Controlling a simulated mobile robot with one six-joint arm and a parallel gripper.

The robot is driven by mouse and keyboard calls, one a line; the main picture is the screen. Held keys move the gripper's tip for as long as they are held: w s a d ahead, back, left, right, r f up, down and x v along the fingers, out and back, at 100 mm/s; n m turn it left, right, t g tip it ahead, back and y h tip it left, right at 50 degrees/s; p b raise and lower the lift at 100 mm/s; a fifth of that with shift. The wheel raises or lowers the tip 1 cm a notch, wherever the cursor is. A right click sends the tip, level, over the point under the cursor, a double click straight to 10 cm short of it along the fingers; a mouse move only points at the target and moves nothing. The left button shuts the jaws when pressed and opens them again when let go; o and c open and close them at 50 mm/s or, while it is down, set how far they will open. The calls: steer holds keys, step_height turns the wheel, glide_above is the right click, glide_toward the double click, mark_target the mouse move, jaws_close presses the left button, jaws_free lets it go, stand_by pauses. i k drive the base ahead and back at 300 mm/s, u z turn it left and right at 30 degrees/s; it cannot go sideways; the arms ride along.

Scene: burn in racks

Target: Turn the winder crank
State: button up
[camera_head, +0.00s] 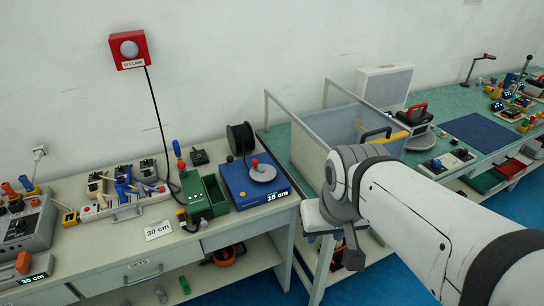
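The winder is a blue box (238,187) on the pale bench, with a display reading about 15 cm. On its top is a grey disc crank (263,174) with a red knob (255,163). A black spool (240,139) stands at its back. My white arm comes in from the lower right. My gripper (350,255) hangs over the bench's right end, to the right of and below the winder, apart from it. Its fingers are small, dark and partly hidden, so I cannot tell if they are open.
A red lamp box (129,50) hangs on the wall with a black cable. A clear-walled bin (330,130) stands behind my arm.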

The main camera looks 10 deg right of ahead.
mark_target(263, 172)
steer(key=z, duration=0.05)
steer(key=i, duration=0.25)
steer(key=u, duration=0.1)
steer(key=k, duration=1.3)
steer(key=u, duration=0.45)
steer(key=i, duration=1.85)
steer(key=z, duration=0.55)
